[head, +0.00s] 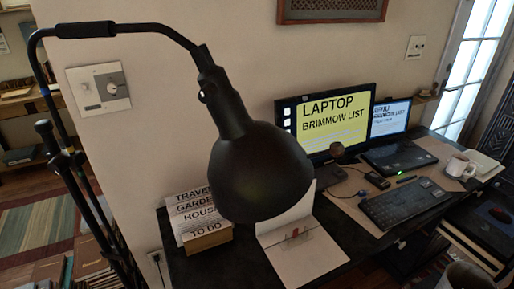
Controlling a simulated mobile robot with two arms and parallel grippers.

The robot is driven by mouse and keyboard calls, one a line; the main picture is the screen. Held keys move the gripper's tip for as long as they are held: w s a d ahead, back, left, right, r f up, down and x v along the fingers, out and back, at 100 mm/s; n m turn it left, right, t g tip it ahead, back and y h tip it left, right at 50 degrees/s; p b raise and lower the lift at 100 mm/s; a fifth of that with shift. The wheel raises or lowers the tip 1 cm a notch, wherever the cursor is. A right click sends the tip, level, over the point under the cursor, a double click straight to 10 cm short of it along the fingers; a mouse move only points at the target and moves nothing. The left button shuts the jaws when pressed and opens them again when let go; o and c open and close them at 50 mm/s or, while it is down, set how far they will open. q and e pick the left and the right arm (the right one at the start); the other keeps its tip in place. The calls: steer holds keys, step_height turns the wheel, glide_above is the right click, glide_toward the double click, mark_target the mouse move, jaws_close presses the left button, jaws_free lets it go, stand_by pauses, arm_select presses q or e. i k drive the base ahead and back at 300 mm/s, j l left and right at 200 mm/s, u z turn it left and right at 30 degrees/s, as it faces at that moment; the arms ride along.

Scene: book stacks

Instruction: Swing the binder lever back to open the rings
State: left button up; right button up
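A white, open binder-like folder (310,262) lies on the dark desk at lower centre, just right of the lamp shade. Its raised cover (301,207) stands up behind, partly hidden by the lamp. A small clear or metallic piece with a red mark (294,233) sits on its inner page; I cannot make out whether it is the lever or the rings, nor their state. Neither of my grippers shows in the head view.
A large black lamp (255,175) hangs over the folder. Left of it stands a box of cards (205,240) with labelled dividers.

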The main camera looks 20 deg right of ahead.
mark_target(294, 233)
steer(key=l+z, duration=0.15)
steer(key=z, duration=0.6)
steer(key=k+l, duration=0.05)
